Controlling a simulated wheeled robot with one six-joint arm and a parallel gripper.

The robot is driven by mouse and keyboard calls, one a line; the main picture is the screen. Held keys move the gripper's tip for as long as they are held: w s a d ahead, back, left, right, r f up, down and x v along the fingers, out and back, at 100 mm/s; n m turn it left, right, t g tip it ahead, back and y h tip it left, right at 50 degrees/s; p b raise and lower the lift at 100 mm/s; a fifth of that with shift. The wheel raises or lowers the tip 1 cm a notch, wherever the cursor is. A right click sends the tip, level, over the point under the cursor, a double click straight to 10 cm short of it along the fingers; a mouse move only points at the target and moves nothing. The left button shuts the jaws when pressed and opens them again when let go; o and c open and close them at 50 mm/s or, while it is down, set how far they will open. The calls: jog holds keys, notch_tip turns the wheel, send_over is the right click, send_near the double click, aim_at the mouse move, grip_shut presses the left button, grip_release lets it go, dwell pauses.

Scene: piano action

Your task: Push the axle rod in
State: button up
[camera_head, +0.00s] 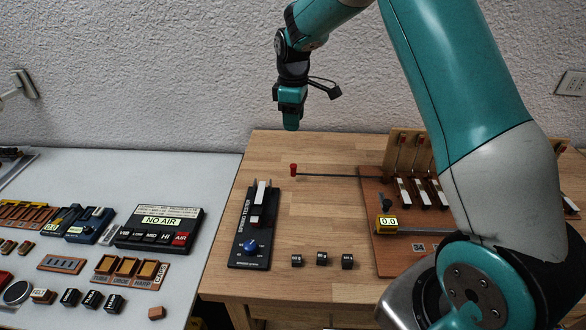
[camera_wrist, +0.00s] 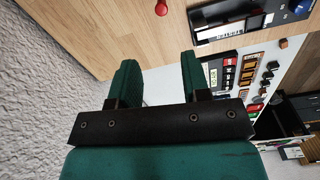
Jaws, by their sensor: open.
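The axle rod (camera_head: 340,176) is a thin dark rod with a red knob (camera_head: 293,170) at its left end. It lies level above the wooden table and runs right to the piano action (camera_head: 405,180) on its brown board. The red knob also shows at the top of the wrist view (camera_wrist: 161,8). My gripper (camera_head: 291,124) hangs above the back edge of the table, up and behind the knob, apart from it. In the wrist view my gripper (camera_wrist: 158,75) has its two green fingers apart with nothing between them. My arm hides part of the piano action.
A black tester (camera_head: 240,262) with a blue knob stands left of the rod. Several small black blocks (camera_head: 321,258) lie in front. A yellow gauge (camera_head: 387,222) sits on the brown board. A white table (camera_head: 130,170) at left holds panels. The wood around the red knob is clear.

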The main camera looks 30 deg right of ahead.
aim_at(293, 165)
notch_tip(293, 165, down, 16)
jog(key=p, duration=0.3)
jog(key=shift+w+f, duration=0.1)
jog(key=shift+f, duration=0.1)
grip_shut()
